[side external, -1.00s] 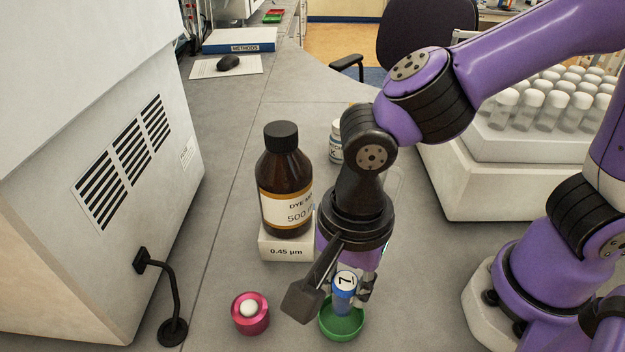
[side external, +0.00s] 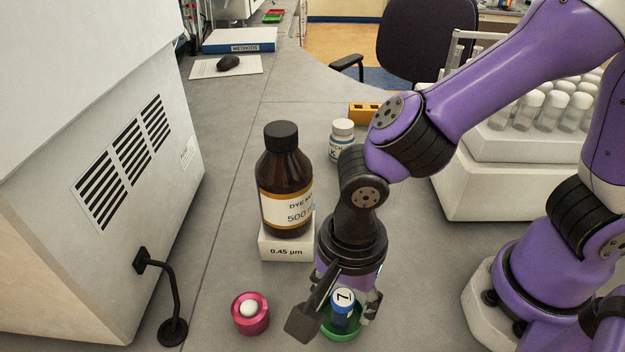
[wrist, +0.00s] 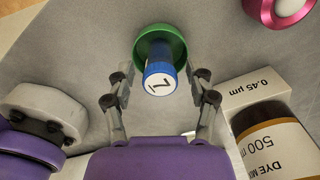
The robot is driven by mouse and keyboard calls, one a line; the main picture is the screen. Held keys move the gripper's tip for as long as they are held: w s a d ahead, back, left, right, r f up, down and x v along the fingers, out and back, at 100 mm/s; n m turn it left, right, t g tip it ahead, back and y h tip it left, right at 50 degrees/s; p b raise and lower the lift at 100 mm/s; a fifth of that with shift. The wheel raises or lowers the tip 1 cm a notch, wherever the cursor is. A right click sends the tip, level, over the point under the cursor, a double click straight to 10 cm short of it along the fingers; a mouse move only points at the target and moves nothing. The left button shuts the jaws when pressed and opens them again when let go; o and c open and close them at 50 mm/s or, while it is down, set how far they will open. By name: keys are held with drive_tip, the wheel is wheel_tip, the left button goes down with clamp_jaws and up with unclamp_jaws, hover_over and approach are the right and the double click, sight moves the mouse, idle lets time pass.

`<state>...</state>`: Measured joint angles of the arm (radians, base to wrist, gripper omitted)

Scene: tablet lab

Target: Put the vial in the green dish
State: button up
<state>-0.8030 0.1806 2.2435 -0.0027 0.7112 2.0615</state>
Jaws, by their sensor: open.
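The vial (side external: 342,309) is blue with a white cap end marked 7. It stands in the green dish (side external: 342,337), and its lower end is hidden by the dish rim in the side view. In the wrist view the vial (wrist: 160,79) points towards the camera, with its far end over the green dish (wrist: 153,38). My gripper (side external: 348,302) is open around the vial. In the wrist view its fingers (wrist: 160,88) stand on either side of the vial, with a gap at each side.
A pink dish (side external: 250,318) holding a white ball is to the left. A brown dye bottle (side external: 286,185) stands on a white box (side external: 286,247) close behind my gripper. A white pill bottle (side external: 341,140) is farther back. A rack of capped tubes (side external: 490,185) is at right.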

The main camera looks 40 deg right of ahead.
sight(344, 295)
wheel_tip(344, 295, up, 12)
drive_tip(key=w+d+r+n+t, duration=0.1)
drive_tip(key=d+n+t, duration=0.1)
drive_tip(key=d+n, duration=0.5)
drive_tip(key=w+d+n+t, duration=0.2)
drive_tip(key=d+n, duration=0.5)
drive_tip(key=d, duration=0.4)
drive_tip(key=shift+r+t, duration=0.4)
drive_tip(key=shift+t, duration=0.4)
